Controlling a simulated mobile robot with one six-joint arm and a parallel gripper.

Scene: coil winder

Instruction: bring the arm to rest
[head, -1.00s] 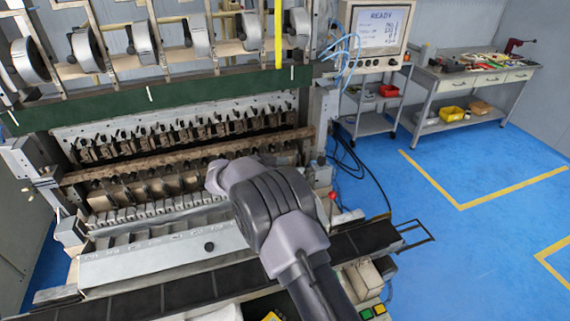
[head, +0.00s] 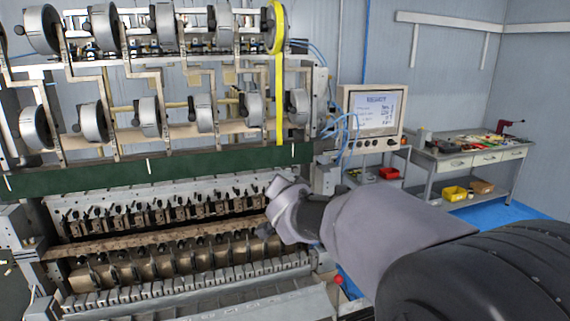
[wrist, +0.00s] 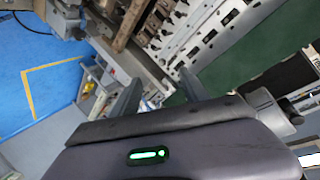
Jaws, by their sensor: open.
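My arm reaches in from the lower right of the head view, its wrist (head: 290,212) in front of the right part of the coil winder. In the wrist view my gripper (wrist: 160,92) has its two fingers apart, with nothing held between them. In the head view the fingers are too small or hidden to make out. The coil winder (head: 190,168) fills the left and middle of the head view, with a green beam, rows of grey spools above and a row of clamps below. I cannot tell from the head view how close my wrist is to the machine.
A monitor (head: 375,112) reading READY stands right of the winder, with blue hoses beside it. A workbench (head: 460,165) with tools and a yellow bin (head: 455,193) is farther right. A yellow strip (head: 279,100) hangs at the winder's right. Blue floor (wrist: 35,70) shows in the wrist view.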

